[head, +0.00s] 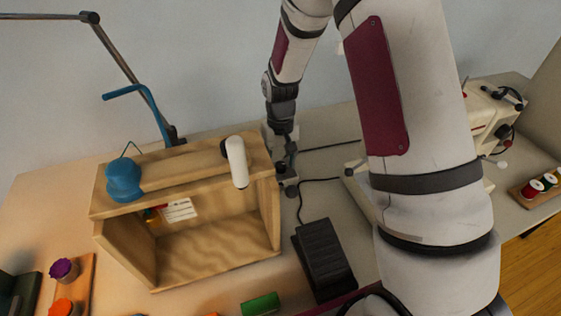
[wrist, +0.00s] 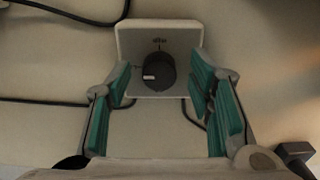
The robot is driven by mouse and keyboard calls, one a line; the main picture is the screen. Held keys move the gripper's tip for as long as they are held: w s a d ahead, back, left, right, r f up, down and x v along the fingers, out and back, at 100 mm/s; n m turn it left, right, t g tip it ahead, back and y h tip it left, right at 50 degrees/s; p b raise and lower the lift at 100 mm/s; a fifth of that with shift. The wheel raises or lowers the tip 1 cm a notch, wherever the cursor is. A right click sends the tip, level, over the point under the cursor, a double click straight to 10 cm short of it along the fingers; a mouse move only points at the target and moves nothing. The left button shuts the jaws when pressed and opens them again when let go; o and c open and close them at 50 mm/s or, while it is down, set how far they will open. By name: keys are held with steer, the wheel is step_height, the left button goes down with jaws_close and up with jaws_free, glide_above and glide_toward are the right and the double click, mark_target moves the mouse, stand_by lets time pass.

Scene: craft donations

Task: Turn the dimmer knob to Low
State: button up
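The dimmer knob (wrist: 156,72) is a round black dial on a square, pale plate (wrist: 128,42) in the wrist view. A white mark shows on its lower left side; the small print above it is too small to read. My gripper (wrist: 164,92) is open, with its teal-padded fingers on either side below the knob and apart from it. In the head view my gripper (head: 284,178) is at the right end of the wooden box, and the knob cannot be made out there.
A wooden box (head: 215,270) stands left of my gripper, with a blue object (head: 123,180) and a white cylinder (head: 237,160) on top. A black foot pedal (head: 323,262) lies in front, and its cord runs close by. A sewing machine (head: 482,115) stands at right.

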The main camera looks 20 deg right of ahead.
mark_target(280, 164)
step_height(280, 164, up, 12)
stand_by(0.6)
